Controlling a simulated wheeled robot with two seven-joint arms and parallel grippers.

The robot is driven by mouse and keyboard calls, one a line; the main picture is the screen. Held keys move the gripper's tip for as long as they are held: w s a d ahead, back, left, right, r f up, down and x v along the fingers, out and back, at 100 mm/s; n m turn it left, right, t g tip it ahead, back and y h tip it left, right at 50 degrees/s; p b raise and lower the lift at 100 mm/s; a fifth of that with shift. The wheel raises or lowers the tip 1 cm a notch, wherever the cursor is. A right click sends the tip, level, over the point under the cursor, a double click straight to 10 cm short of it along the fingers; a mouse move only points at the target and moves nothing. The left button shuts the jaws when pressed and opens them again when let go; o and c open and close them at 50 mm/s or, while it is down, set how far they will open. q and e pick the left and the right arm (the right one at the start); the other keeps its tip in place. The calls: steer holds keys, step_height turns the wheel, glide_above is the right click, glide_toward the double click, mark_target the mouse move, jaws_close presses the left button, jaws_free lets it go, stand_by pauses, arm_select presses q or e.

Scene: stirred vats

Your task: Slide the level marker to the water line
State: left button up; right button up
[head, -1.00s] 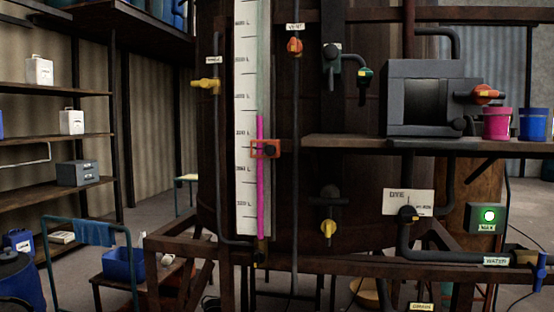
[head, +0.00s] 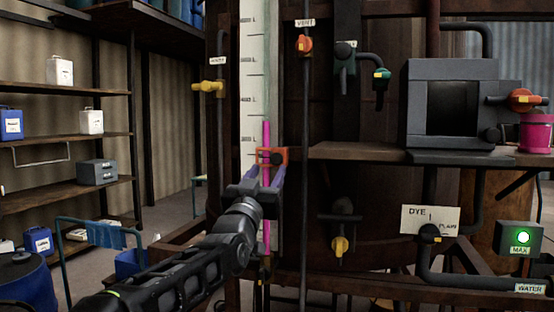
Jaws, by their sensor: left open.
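The level marker (head: 281,157) is an orange-red frame with a dark knob, on the tall white scale (head: 254,65) of the vat's sight gauge. The magenta water column (head: 266,133) in the gauge tube ends some way above the marker, so the marker sits below the water line. My left gripper (head: 269,172) comes up from below left. Its purple fingers are open, one on each side of the tube, with their tips at the marker's lower part. I cannot tell whether they touch it. My right gripper is not in view.
A yellow-handled valve (head: 208,87) is left of the scale and a red vent valve (head: 305,44) right of it. A shelf (head: 360,153) with a grey box machine (head: 452,105) juts out to the right. A yellow valve (head: 340,245) sits below the shelf.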

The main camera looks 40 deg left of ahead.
mark_target(276, 160)
arm_select(q)
steer(key=p+x, duration=0.4)
steer(key=x, duration=0.3)
steer(key=shift+w, duration=0.2)
steer(key=shift+w+a, duration=0.1)
steer(key=shift+w, duration=0.2)
steer(key=shift+c, duration=0.3)
jaws_close()
stand_by(0.7)
